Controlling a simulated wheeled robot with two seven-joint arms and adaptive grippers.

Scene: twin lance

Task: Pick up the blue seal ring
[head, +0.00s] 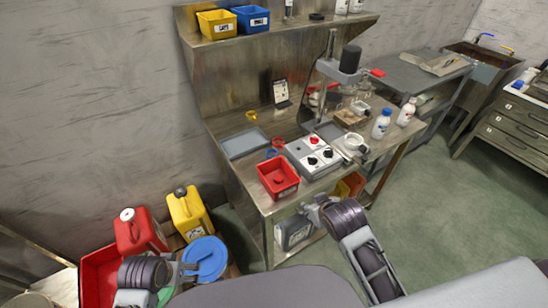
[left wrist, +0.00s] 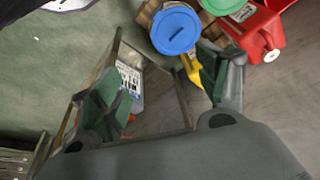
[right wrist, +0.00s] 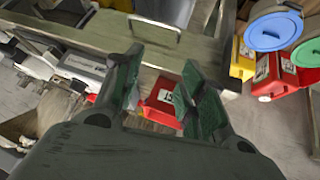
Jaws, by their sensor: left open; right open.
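A small blue ring (head: 271,154), which looks like the blue seal ring, lies on the steel workbench (head: 236,178) behind the red bin (head: 278,178), close to a red ring (head: 279,143). A yellow ring (head: 251,115) lies farther back. My right gripper (head: 308,211) is open and empty at the bench's front edge, in front of the red bin; its open fingers also show in the right wrist view (right wrist: 162,88). My left gripper (head: 190,269) is open and empty, low at the left near the blue-lidded container (head: 205,259). I cannot make out the blue ring in either wrist view.
A grey tray (head: 245,143) and a grey control box (head: 312,156) flank the rings. A press (head: 345,70) and bottles (head: 381,124) stand to the right. Red (head: 138,231) and yellow (head: 188,213) canisters stand on the left. An upper shelf (head: 285,27) overhangs the bench's back.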

